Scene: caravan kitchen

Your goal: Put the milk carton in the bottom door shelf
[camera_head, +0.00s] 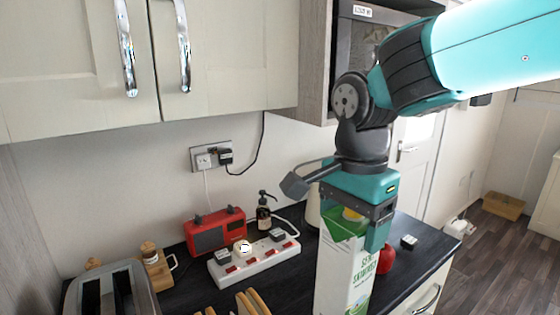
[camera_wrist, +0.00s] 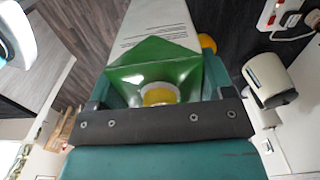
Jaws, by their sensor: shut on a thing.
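The milk carton (camera_head: 338,275) is white and green with a yellow cap, and it hangs upright below my gripper (camera_head: 358,212) in the head view. My gripper is shut on its green top. In the wrist view the carton's green gable top and yellow cap (camera_wrist: 158,94) sit between the two fingers of my gripper (camera_wrist: 155,100). The carton's white body (camera_wrist: 152,22) extends away from the camera. The carton's lower end is cut off by the picture's bottom edge in the head view. No fridge door shelf can be made out in either view.
The dark counter (camera_head: 415,262) holds a white power strip (camera_head: 255,262), a red radio (camera_head: 215,232), a dark pump bottle (camera_head: 263,212), a toaster (camera_head: 110,290) and a red round object (camera_head: 386,259). Cream wall cupboards (camera_head: 225,60) hang above. Wooden floor (camera_head: 500,250) is open at the right.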

